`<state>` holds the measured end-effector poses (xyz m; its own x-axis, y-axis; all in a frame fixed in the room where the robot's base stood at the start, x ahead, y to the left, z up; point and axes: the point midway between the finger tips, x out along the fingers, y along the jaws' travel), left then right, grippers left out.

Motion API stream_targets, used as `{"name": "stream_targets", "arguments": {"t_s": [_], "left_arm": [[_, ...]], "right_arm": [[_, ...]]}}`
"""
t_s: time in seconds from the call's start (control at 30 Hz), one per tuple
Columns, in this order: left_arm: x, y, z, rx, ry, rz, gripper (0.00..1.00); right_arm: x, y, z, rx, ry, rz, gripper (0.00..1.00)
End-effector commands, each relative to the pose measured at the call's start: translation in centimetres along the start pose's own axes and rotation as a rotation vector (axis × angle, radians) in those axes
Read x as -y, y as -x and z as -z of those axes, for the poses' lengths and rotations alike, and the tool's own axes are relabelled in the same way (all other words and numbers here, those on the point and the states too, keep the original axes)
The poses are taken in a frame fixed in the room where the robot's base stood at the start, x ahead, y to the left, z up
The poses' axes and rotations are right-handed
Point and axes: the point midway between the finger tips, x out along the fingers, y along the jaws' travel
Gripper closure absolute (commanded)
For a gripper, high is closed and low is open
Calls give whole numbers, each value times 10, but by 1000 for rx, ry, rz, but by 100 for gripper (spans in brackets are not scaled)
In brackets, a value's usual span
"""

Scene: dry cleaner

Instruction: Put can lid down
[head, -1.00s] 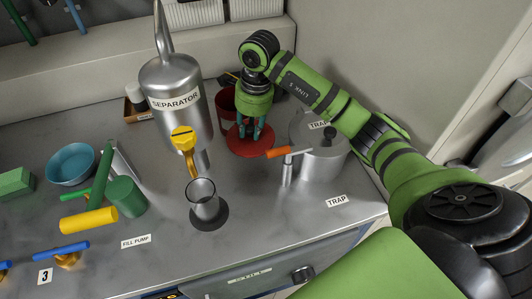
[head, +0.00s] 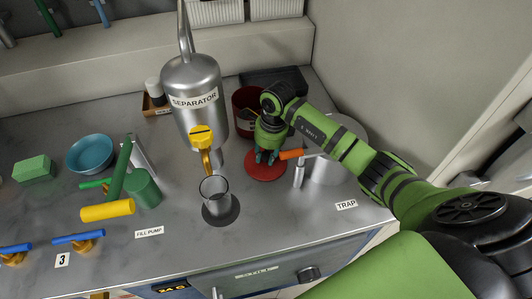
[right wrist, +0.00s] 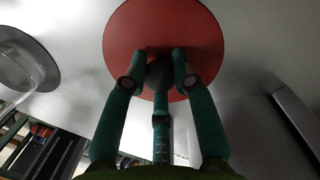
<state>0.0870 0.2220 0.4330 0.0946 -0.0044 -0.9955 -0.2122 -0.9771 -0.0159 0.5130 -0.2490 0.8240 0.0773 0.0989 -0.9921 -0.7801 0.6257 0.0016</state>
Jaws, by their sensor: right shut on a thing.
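The round red can lid (head: 265,171) is below my right gripper (head: 265,157) in the head view, low over or on the counter. I cannot tell whether it touches the counter. My right gripper is shut on the lid's dark knob (right wrist: 160,72). In the right wrist view the lid (right wrist: 203,38) looks like a flat disc beyond the green fingers (right wrist: 158,80). The dark red can (head: 243,100) stands open behind the gripper, partly hidden by my arm. My left gripper is not seen.
The steel separator (head: 198,122) with a yellow tap (head: 201,137) and a glass (head: 215,189) on a dark round mat (head: 228,215) stand left of the lid. An orange-handled valve (head: 291,154) and a steel trap pot (head: 325,172) stand close on the right.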

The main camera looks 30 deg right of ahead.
Motion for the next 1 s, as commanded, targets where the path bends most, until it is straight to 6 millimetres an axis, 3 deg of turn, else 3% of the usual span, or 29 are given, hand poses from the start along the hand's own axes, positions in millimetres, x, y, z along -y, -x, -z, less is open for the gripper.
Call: {"name": "stream_targets", "arguments": {"t_s": [0.13, 0.17, 0.2, 0.67, 1.0], "left_arm": [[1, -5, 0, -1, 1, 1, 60], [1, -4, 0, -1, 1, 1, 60], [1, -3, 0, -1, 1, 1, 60], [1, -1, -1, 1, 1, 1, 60], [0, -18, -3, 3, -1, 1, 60]], "right_arm": [[0, -4, 1, -1, 1, 1, 100], [0, -3, 0, -1, 1, 1, 65], [0, -2, 0, -1, 1, 1, 49], [1, 5, 0, 2, 1, 3, 49], [2, 73, 0, 1, 2, 7, 49]]}}
